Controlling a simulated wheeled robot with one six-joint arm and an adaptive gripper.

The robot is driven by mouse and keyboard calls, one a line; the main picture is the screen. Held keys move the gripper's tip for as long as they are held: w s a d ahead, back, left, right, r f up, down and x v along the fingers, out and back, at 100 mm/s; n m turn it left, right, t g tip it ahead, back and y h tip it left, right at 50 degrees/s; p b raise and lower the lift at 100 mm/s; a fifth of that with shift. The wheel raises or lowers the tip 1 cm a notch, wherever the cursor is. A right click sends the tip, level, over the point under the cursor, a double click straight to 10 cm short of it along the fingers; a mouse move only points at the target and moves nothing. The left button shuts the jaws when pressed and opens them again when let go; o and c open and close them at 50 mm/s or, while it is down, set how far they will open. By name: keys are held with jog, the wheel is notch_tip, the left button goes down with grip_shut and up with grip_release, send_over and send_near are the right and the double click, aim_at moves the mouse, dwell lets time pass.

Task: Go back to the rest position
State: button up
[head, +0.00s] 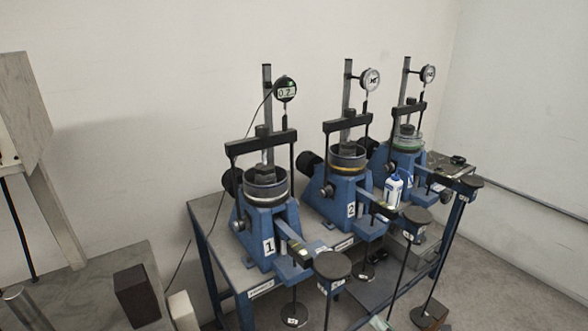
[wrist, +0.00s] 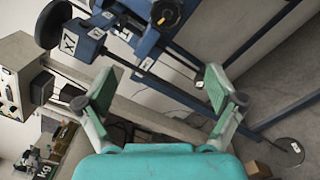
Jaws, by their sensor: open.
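My gripper (wrist: 160,88) shows in the wrist view, with its two green-padded fingers spread wide apart. It is open, and nothing is between the fingers. Beyond it is part of a blue lever frame (wrist: 146,40) with a black round knob, seen tilted. The head view does not show my gripper. It shows three blue lever frames in a row on a table: frame 1 (head: 262,225), frame 2 (head: 347,198) and a third frame (head: 406,160) at the back right. Each has a dial gauge on a post.
The table (head: 205,216) has blue legs. A white bottle (head: 393,191) stands by frame 2. Black round lever-end plates (head: 332,264) jut out in front of the frames. A grey bench (head: 80,285) with a dark block (head: 137,297) is at the left. Bare floor (head: 510,265) shows at right.

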jog(key=s+a+m+h, duration=0.2)
jog(key=s+m+h, duration=0.8)
jog(key=s+m, duration=2.2)
jog(key=f+v, duration=0.2)
jog(key=v, duration=0.9)
jog(key=shift+s+a, duration=0.2)
jog(key=shift+s, duration=0.05)
